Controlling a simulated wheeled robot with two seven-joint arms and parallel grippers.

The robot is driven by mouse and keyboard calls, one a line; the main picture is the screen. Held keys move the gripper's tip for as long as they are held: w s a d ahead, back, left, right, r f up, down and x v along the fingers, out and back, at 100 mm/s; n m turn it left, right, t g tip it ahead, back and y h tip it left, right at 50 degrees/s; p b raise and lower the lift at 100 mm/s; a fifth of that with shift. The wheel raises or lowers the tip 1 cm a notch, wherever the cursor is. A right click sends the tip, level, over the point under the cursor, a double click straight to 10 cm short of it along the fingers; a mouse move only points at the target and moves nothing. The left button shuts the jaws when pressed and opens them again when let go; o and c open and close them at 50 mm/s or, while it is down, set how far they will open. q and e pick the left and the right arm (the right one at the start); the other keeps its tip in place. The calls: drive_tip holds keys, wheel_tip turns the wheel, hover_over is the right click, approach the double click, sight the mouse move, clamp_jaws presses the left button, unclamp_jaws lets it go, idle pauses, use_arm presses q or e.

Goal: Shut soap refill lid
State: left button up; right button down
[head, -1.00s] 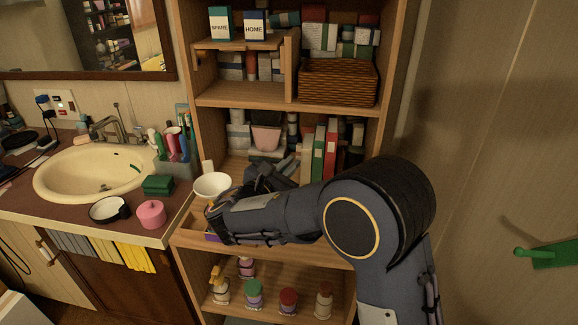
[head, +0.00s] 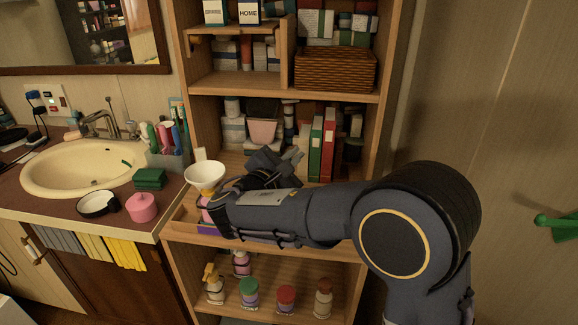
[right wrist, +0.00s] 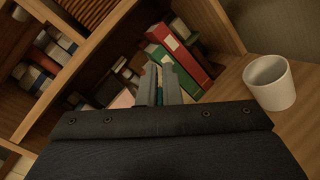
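I cannot clearly pick out a soap refill lid. A pink bottle (head: 205,203) stands on the middle shelf with a white funnel-like cup (head: 204,175) above it. My right forearm partly hides the bottle. My right gripper (head: 292,158) is behind the forearm, right of the bottle, pointing toward the back of the shelf. In the right wrist view, its fingers (right wrist: 160,85) show a narrow gap with nothing held. My left gripper is out of view.
Red and green binders (head: 322,145) stand close to the right gripper. A white mug (right wrist: 270,82) is on wood at right in the wrist view. Several bottles (head: 249,292) stand on the lower shelf. The sink (head: 85,165) is at left.

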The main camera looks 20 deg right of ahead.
drive_tip(key=shift+s+d+f+m+b, duration=0.2)
drive_tip(key=shift+m+b, duration=0.4)
drive_tip(key=shift+b, duration=0.15)
drive_tip(key=shift+s+d+f+m+b, duration=0.15)
drive_tip(key=shift+f+m+b, duration=0.05)
drive_tip(key=shift+m+b, duration=0.5)
drive_tip(key=c, duration=1.6)
unclamp_jaws()
drive_tip(key=v, duration=0.7)
drive_tip(key=shift+s+a, duration=0.3)
drive_tip(key=shift+a, duration=0.05)
